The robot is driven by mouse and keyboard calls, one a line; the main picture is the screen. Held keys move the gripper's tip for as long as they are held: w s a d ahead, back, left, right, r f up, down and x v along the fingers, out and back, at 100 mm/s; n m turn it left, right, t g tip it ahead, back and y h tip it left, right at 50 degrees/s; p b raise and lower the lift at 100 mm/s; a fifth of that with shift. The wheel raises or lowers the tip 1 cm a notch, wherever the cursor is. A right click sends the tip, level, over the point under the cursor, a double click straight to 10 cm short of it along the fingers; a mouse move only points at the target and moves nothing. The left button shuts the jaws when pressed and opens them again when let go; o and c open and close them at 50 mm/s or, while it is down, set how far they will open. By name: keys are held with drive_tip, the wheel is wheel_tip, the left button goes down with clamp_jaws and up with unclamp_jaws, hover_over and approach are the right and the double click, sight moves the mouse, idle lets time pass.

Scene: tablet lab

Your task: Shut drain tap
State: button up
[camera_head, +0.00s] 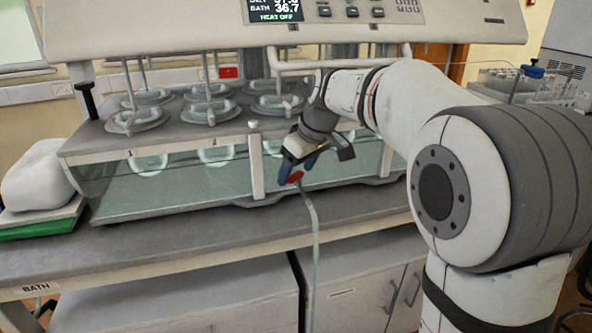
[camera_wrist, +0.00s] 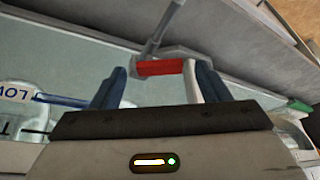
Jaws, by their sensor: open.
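The drain tap has a red lever (camera_head: 295,177) at the front lower edge of the water bath (camera_head: 110,196). A pale drain hose (camera_head: 315,250) hangs from the tap over the bench front. My gripper (camera_head: 297,168) is open at the tap, its blue fingers pointing down beside the lever. In the wrist view, the red lever (camera_wrist: 160,68) lies crosswise between the tips of my gripper (camera_wrist: 161,75). A pale piece at the lever's right end is close to the right finger; whether they touch I cannot tell. The tap body is partly hidden.
A dissolution tester with several vessels (camera_head: 208,110) stands over the bath, its control panel (camera_head: 330,10) above. The bench strip (camera_head: 200,240) before the bath is clear.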

drive_tip(key=c, duration=0.9)
drive_tip(key=shift+a, duration=0.25)
drive_tip(key=shift+c, duration=0.5)
drive_tip(key=shift+d, duration=0.15)
drive_tip(key=shift+w+a+m+t+h+p, duration=0.15)
drive_tip(key=shift+m+t+h+p, duration=0.15)
drive_tip(key=shift+m, duration=0.55)
drive_tip(key=shift+s+a+m+t+h+p, duration=0.1)
drive_tip(key=shift+m+t+h+p, duration=0.2)
drive_tip(key=shift+m, duration=0.55)
drive_tip(key=shift+w+a+m+h+p, duration=0.15)
drive_tip(key=shift+m+h+p, duration=0.3)
drive_tip(key=shift+m, duration=0.85)
